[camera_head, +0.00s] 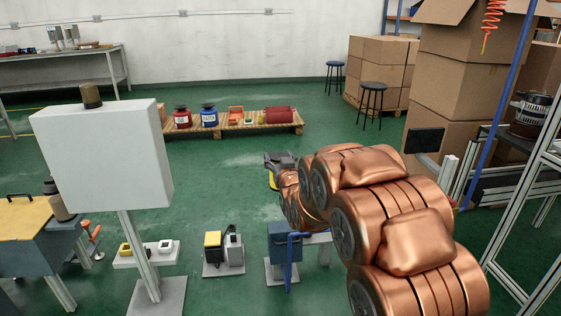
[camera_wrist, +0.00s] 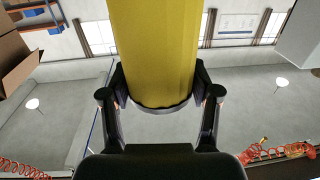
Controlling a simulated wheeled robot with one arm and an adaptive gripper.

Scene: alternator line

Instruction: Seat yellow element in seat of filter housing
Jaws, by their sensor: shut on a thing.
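The yellow element (camera_wrist: 155,50) is a yellow cylinder with a dark rim at its near end. It fills the top middle of the wrist view. My gripper (camera_wrist: 160,92) is shut on it, with one black finger on each side near that rim. In the head view my gripper (camera_head: 278,160) is at the end of the copper arm, above the floor, and a small yellow part of the element (camera_head: 272,181) shows beside it. The element's far end is out of the wrist view. I cannot tell which thing is the filter housing, and no seat is visible.
A blue-grey box (camera_head: 284,243) on a stand is below my gripper. Left of it are a yellow-and-grey unit (camera_head: 213,250) and a white tray (camera_head: 127,262). A white cabinet (camera_head: 100,155) stands on a post. Behind is a pallet (camera_head: 225,131) with canisters. Green floor lies between.

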